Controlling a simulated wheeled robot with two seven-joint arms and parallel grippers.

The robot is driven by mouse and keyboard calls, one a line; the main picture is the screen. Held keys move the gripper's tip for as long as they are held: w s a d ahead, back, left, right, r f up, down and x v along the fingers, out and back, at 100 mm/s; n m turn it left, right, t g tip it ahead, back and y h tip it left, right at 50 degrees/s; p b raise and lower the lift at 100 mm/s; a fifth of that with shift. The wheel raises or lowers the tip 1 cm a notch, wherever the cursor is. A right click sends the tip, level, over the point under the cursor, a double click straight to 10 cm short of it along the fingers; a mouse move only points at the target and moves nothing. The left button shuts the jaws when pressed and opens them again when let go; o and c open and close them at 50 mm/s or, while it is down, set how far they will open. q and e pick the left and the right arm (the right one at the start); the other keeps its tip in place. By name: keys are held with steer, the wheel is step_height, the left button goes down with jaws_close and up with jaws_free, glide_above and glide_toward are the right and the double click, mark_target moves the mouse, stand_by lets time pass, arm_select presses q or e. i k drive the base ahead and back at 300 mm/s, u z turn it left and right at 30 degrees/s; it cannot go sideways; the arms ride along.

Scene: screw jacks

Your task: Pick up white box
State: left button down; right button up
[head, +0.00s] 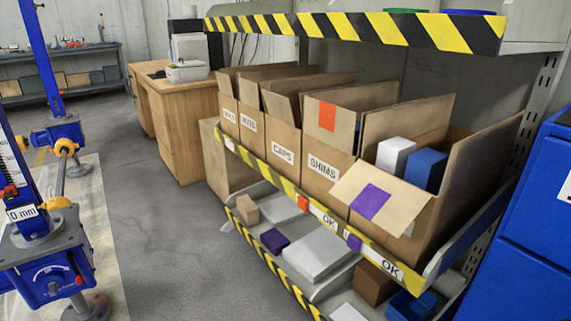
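A small white box (396,155) stands in the open cardboard box (420,232) at the right end of the middle shelf. It touches or nearly touches a blue box (427,168) on its right; I cannot tell which. Its lower part is hidden by the cardboard box's front flap, which is folded outward and bears a purple square (371,202). A larger flat white box (319,251) lies on the lower shelf, with another white flat item (277,210) behind it. Neither of my grippers is in view.
Yellow-black striped shelf edges (360,28) run above and below the cardboard boxes. A box marked SHIMS (324,168) stands to the left. Blue screw jacks (45,265) stand at left, a blue cabinet (515,220) at right. The grey floor (165,235) between is clear.

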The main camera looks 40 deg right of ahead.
mark_target(393, 155)
steer(key=u, duration=0.85)
steer(key=i, duration=1.5)
steer(key=z, duration=2.7)
